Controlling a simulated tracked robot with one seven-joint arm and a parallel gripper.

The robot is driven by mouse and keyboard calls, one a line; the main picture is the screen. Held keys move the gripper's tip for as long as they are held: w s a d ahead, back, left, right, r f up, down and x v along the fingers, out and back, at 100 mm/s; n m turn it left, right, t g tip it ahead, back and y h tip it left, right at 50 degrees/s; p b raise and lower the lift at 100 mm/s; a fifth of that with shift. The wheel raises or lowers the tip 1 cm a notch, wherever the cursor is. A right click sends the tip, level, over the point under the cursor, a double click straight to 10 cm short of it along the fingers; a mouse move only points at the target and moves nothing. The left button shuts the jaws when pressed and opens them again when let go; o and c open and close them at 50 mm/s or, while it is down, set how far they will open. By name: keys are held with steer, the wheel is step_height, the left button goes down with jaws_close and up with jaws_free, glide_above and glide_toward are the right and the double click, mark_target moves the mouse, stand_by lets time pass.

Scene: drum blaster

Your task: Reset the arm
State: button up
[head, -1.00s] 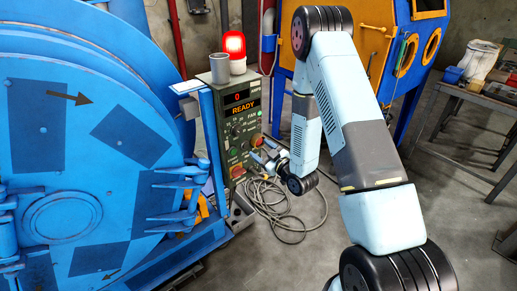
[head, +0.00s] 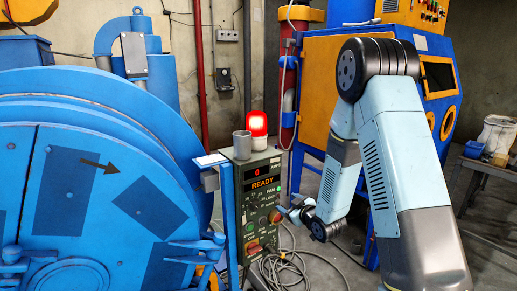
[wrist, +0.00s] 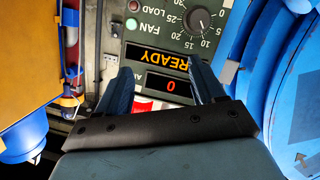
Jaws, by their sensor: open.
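My arm (head: 395,160) is folded on the right, with its elbow high and its forearm hanging down. My gripper (head: 288,211) is small beside the right edge of the control box (head: 240,238). In the wrist view, my gripper (wrist: 163,82) is open and empty. Its two blue fingers stand apart in front of the panel, which appears upside down with its lit READY display (wrist: 160,58) and a dial (wrist: 198,19). I cannot tell exactly how far the fingertips are from the panel.
A large blue drum door (head: 90,190) fills the left. Loose cables (head: 290,268) lie on the floor. A blue-and-orange cabinet (head: 320,75) stands behind my arm.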

steer(key=s+d+r+m+g+h, duration=0.1)
steer(key=s+d+r+m+h, duration=0.1)
steer(key=s+d+r, duration=0.3)
steer(key=s+d+r+m+g+h, duration=0.1)
steer(key=s+d+r+m+h, duration=0.1)
steer(key=r, duration=0.5)
steer(key=s+d+r+m+g+h, duration=0.1)
steer(key=s+d+r+h, duration=0.2)
steer(key=r, duration=0.4)
steer(key=s+d+r+m+g, duration=0.1)
steer(key=s+r+m+g, duration=0.1)
steer(key=s, duration=1.1)
steer(key=s+d+r+m+g, duration=0.1)
steer(key=s+r+m+g, duration=0.2)
steer(key=s, duration=1)
steer(key=shift+v, duration=1)
